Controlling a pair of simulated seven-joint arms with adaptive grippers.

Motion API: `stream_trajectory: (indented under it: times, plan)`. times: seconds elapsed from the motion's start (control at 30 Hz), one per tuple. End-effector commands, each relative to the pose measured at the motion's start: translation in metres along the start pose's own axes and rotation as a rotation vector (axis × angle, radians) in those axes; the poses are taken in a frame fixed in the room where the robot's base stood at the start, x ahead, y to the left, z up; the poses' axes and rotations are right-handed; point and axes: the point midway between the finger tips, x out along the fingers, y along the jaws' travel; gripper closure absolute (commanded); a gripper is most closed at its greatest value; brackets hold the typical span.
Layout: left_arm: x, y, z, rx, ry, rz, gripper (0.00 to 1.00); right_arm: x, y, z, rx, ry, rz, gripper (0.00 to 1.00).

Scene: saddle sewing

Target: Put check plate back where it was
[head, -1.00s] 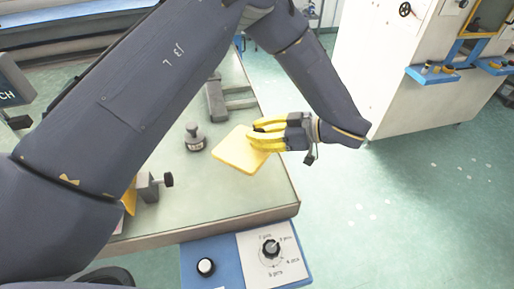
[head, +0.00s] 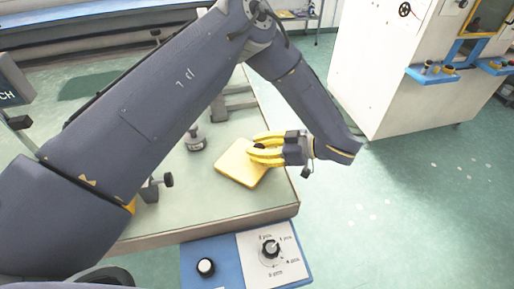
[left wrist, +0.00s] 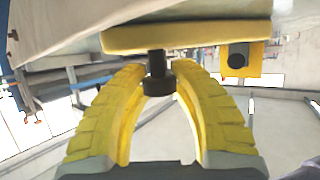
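The check plate, a flat yellow square (head: 238,166), is at the table's right part in the head view. Its edge (left wrist: 190,36) crosses the top of the left wrist view, with a black knob (left wrist: 157,78) sticking out from it. My left gripper (head: 258,148), with curved yellow fingers, comes to the plate from the right. In the left wrist view the fingers (left wrist: 160,75) close in on both sides of the knob. The plate looks low over or on the table; I cannot tell if it touches. My right gripper is not in view.
A small round gauge-like weight (head: 195,140) stands left of the plate. A dark metal bracket (head: 236,104) lies behind. A clamp screw (head: 160,184) sits at the left, partly behind my arm. A blue-and-white control panel (head: 268,254) is in front of the table (head: 210,215).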

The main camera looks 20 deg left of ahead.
Motion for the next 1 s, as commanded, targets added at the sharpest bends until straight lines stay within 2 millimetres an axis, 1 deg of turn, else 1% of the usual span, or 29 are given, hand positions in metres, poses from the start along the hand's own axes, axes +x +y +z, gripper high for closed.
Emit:
stream_trajectory:
  times: [0.03, 0.17, 0.4, 0.53, 0.67, 1.0]
  plan:
    - [0.0, 0.0, 0.0, 0.0, 0.0, 0.0, 0.71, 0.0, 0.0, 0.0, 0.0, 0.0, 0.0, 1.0]
    - [0.0, 0.0, 0.0, 0.0, 0.0, 0.0, 0.56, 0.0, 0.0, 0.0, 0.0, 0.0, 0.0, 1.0]
    - [-0.001, 0.0, 0.0, 0.0, 0.0, 0.0, 0.56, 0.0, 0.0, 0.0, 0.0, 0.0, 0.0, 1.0]
    - [-0.007, 0.0, 0.0, 0.0, 0.001, 0.002, 0.56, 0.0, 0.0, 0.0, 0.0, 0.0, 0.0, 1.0]
    - [-0.022, 0.001, 0.0, -0.001, 0.0, 0.004, 0.56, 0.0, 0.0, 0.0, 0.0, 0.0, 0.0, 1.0]
    - [-0.079, 0.001, 0.0, -0.002, 0.001, 0.005, 0.56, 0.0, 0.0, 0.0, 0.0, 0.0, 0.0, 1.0]
